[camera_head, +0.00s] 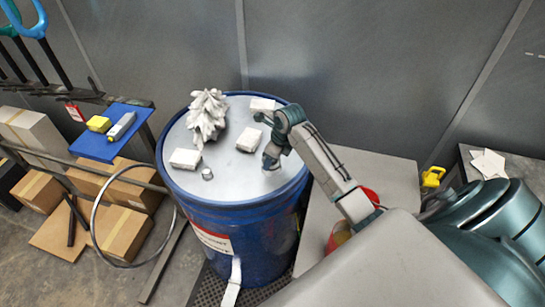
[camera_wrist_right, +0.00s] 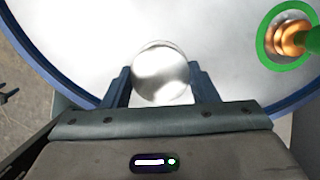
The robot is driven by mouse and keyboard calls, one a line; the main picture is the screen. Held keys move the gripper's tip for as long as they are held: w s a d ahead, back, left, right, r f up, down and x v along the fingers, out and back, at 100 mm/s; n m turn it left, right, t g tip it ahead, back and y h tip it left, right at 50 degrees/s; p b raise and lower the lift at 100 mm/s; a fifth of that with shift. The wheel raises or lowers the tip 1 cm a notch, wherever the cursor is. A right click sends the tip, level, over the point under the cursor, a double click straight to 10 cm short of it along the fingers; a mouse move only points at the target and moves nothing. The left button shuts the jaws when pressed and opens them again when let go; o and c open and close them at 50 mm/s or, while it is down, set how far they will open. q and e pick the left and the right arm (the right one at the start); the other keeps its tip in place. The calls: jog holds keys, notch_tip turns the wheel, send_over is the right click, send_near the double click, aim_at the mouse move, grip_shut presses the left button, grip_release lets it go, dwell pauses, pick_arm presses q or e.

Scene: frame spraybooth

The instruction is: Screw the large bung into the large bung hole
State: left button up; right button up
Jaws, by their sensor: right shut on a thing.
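The blue drum (camera_head: 245,240) stands upright with a pale grey lid (camera_head: 222,190). My right gripper (camera_head: 271,160) is low at the right side of the lid. In the right wrist view, my right gripper (camera_wrist_right: 160,88) is shut on a round, shiny silver bung (camera_wrist_right: 160,72), seen from above between the two fingers. The large bung hole does not show; I cannot tell whether the bung is in it or above the lid. A small metal cap (camera_head: 207,174) stands near the lid's front.
On the lid are white blocks (camera_head: 185,159) and a crumpled white bundle (camera_head: 207,115). The right wrist view shows a green ring around a copper-coloured fitting (camera_wrist_right: 290,38). A grey bench (camera_head: 385,170) stands right of the drum; cardboard boxes (camera_head: 120,232) stand left.

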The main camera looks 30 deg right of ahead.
jog(key=o, duration=0.6)
jog(key=shift+o, duration=0.2)
